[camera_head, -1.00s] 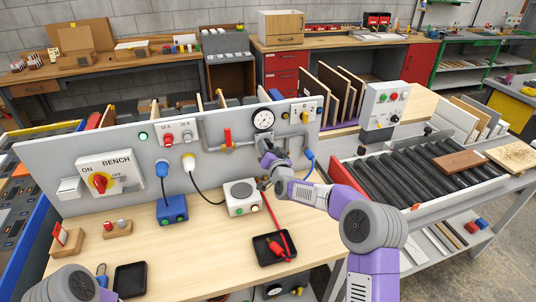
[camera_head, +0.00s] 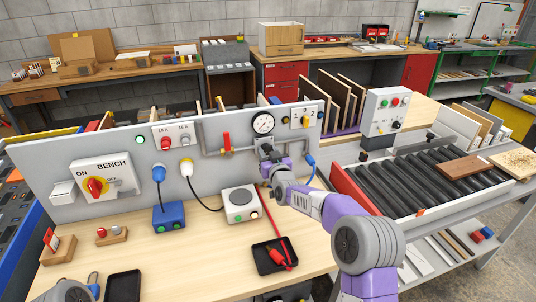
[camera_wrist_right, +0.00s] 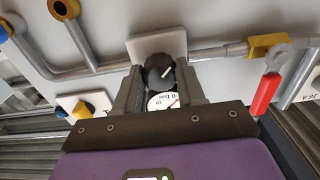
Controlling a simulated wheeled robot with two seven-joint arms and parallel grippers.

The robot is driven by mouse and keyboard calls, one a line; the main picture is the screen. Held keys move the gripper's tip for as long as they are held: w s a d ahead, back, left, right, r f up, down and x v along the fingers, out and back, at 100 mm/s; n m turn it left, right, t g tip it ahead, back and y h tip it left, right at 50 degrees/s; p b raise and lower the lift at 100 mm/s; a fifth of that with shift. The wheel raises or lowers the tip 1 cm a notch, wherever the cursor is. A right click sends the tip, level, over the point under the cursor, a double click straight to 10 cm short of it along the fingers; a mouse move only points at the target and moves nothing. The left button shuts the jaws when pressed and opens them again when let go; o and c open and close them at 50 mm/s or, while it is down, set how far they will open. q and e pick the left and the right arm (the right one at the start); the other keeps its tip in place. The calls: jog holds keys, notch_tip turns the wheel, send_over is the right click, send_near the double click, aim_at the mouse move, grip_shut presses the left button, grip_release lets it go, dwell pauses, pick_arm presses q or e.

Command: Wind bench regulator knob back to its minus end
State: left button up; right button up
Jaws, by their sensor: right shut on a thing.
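The gauge's white face (camera_wrist_right: 163,101) is partly covered in the wrist view. My left gripper is out of view.
A red-handled valve (camera_head: 227,142) is on the pipe left of the gauge. A white hotplate box (camera_head: 239,203) and a black tray (camera_head: 273,256) stand on the bench below my right arm.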

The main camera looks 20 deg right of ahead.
dwell(0.3)
jog(key=o, duration=1)
jog(key=shift+o, duration=0.2)
jog(key=s, duration=0.7)
jog(key=shift+s+d, duration=0.15)
jog(key=shift+s, duration=0.1)
